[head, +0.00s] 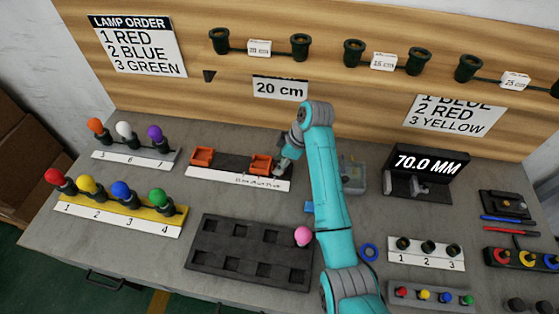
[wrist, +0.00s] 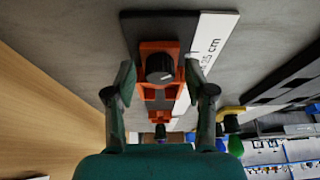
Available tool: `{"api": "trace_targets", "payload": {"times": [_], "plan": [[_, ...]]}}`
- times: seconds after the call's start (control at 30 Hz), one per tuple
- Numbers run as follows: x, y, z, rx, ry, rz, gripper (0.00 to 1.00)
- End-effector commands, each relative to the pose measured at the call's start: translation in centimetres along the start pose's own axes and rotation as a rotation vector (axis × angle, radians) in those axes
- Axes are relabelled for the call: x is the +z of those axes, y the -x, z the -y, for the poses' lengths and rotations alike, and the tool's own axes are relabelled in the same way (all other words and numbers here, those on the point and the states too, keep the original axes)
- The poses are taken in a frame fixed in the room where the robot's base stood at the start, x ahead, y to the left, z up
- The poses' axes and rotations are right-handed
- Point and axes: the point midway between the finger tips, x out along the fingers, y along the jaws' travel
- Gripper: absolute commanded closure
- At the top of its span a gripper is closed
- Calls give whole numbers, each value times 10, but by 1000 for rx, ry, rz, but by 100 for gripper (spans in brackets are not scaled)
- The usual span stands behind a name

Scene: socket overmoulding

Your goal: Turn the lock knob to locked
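A dark round lock knob (wrist: 159,68) with a pale line on its face sits on an orange clamp block (wrist: 146,48) in the wrist view. In the head view this block (head: 261,164) is the right one of two orange blocks on a dark rail (head: 231,163). My gripper (wrist: 160,72) is open, with one finger on each side of the knob and visible gaps between. In the head view my gripper (head: 282,167) is at the right block, and the knob is hidden or too small to make out.
The other orange block (head: 202,156) stands at the rail's left. A white scale strip (head: 237,180) runs along the rail's front. A dark tray (head: 250,251) with empty pockets and a pink bulb (head: 303,236) are nearer the front. The wooden back panel (head: 230,88) rises behind.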

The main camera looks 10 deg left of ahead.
Motion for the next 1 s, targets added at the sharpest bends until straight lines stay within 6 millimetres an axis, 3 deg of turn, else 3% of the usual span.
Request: {"api": "trace_targets", "payload": {"times": [0.03, 0.2, 0.43, 0.8, 1.0], "plan": [[0, 0, 0, 0, 0, 0, 62], [0, 0, 0, 0, 0, 0, 100], [0, 0, 1, 17, -40, 1, 100], [-1, 0, 3, 137, -328, 2, 100], [-1, 0, 3, 157, -378, 0, 100]]}}
